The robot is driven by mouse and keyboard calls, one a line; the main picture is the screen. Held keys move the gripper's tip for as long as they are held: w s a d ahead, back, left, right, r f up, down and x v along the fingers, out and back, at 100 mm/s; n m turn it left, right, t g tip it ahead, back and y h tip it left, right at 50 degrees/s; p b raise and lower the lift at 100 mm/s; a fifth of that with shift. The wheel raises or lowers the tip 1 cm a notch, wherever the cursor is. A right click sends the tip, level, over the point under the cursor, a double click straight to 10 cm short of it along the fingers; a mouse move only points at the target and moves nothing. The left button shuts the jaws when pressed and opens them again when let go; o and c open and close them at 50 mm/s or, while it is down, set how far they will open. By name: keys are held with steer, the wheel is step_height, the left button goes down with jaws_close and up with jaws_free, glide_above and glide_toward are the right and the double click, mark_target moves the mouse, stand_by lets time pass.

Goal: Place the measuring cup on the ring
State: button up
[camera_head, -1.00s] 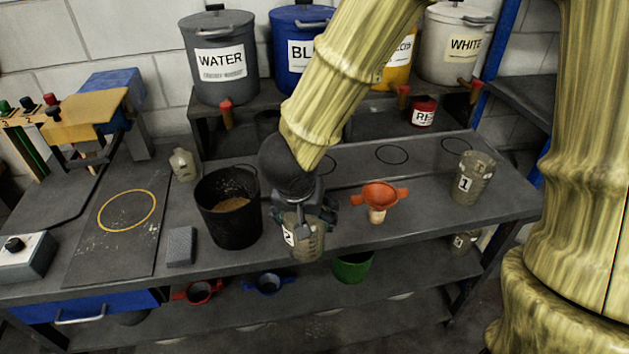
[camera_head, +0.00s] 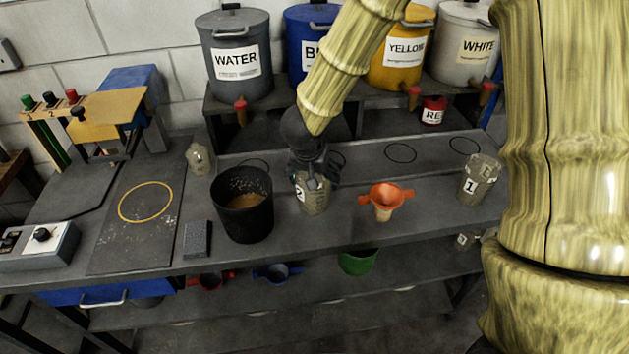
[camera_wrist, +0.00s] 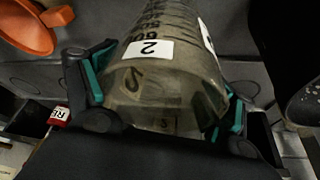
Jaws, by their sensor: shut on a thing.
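My gripper (camera_head: 314,176) is shut on a clear grey measuring cup labelled 2 (camera_head: 312,200), held roughly upright over the bench, right of the black bucket. In the wrist view the cup (camera_wrist: 165,85) sits between the teal-padded fingers of my gripper (camera_wrist: 165,97). Whether its base touches the bench I cannot tell. A yellow ring (camera_head: 140,221) is drawn on the dark mat at the left. Thin black rings lie along the back strip, one at the centre right (camera_head: 401,162) and one farther right (camera_head: 464,153). Others are partly hidden behind the bucket and my gripper.
The black bucket (camera_head: 240,222) of brown material stands left of the cup, with a grey block (camera_head: 197,240) beside it. An orange funnel (camera_head: 387,196) and a measuring cup labelled 1 (camera_head: 478,182) stand to the right. Large labelled drums line the back.

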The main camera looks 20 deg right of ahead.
steer(key=shift+w+d, duration=0.15)
steer(key=shift+w, duration=0.2)
steer(key=shift+f, duration=1.8)
steer(key=shift+f, duration=0.1)
steer(key=o, duration=1.2)
steer(key=shift+w, duration=0.1)
